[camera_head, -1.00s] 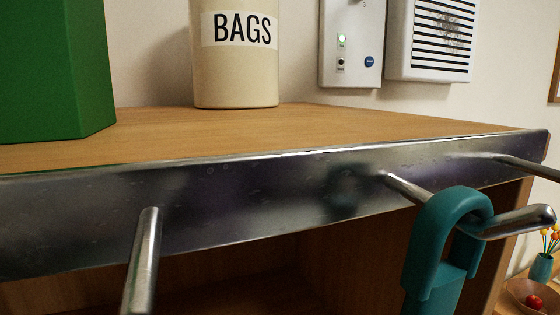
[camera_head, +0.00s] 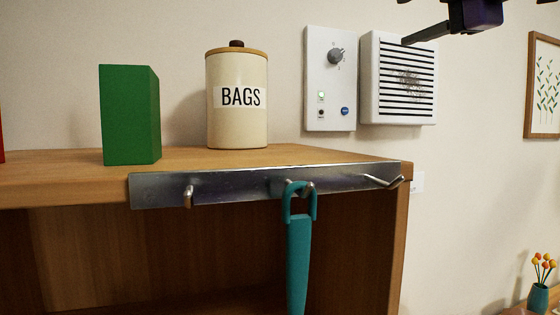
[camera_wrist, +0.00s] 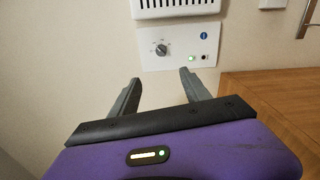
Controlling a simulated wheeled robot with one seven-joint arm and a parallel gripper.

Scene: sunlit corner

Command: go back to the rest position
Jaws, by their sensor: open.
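My gripper (camera_wrist: 160,88) is open and empty in the wrist view, its two grey fingers spread apart in front of the wall. In the head view, a dark part of my arm (camera_head: 475,14) shows at the top right, in front of the wall vent. A teal tool (camera_head: 299,255) hangs by its loop from the middle hook of the metal rail (camera_head: 240,187). My gripper is apart from it and holds nothing.
A wooden cabinet (camera_head: 40,183) carries a green box (camera_head: 130,115) and a BAGS canister (camera_head: 237,120). A control panel (camera_head: 330,80) and vent (camera_head: 398,80) are on the wall. They also show in the wrist view. A flower vase (camera_head: 540,298) stands at lower right.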

